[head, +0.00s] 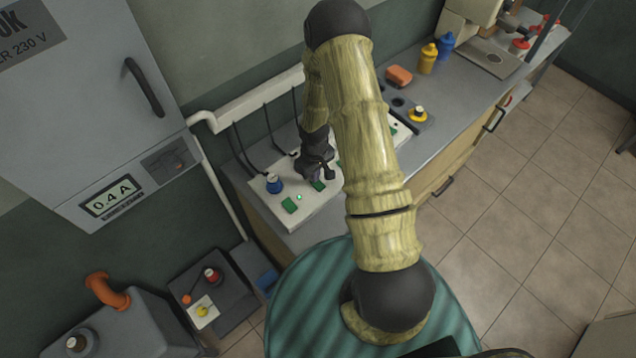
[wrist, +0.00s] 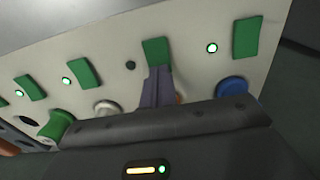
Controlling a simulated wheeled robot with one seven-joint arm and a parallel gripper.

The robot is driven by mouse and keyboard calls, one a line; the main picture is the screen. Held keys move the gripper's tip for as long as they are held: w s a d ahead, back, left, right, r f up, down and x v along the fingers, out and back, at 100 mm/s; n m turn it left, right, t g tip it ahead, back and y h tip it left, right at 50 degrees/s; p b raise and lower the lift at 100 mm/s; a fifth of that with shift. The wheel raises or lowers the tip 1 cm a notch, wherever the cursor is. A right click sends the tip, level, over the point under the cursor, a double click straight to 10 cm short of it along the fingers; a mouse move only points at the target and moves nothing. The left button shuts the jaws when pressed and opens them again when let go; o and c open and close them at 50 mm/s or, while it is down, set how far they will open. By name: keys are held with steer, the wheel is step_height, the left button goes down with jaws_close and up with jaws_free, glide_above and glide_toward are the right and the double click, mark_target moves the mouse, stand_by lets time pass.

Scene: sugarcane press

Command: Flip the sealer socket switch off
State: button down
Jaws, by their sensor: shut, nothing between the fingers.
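The white socket panel (head: 290,218) lies on the counter by the wall and fills the top of the wrist view (wrist: 195,65). It carries a row of green rocker switches. My gripper (head: 322,176) is shut and empty over the second switch from the left (head: 318,185). In the wrist view its fingertips (wrist: 157,72) are at the lower edge of that switch (wrist: 156,48); I cannot tell whether they touch. The lamp (wrist: 130,66) beside this switch is dark. The other lamps in view, such as this one (wrist: 211,47), glow green. No label naming the sealer is readable.
Black cords hang behind. A grey cabinet (head: 95,95) is at left; bottles (head: 428,58) and an orange block (head: 399,76) stand farther along.

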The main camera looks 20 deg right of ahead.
steer(key=shift+f+b, duration=0.3)
steer(key=shift+f, duration=0.05)
stand_by(0.3)
steer(key=shift+r+p, duration=2.6)
steer(key=shift+r, duration=0.9)
step_height(320, 180, up, 14)
steer(key=m+t+b, duration=0.1)
steer(key=m, duration=0.1)
glide_above(318, 189)
steer(key=s+a+r+m+t+b, duration=0.1)
steer(key=s+a+r+m, duration=0.1)
steer(key=s+r, duration=0.7)
steer(key=shift+s+r+m+t+b, duration=0.3)
steer(key=shift+s+r+b, duration=0.1)
steer(key=shift+s, duration=0.2)
steer(key=shift+w, duration=0.1)
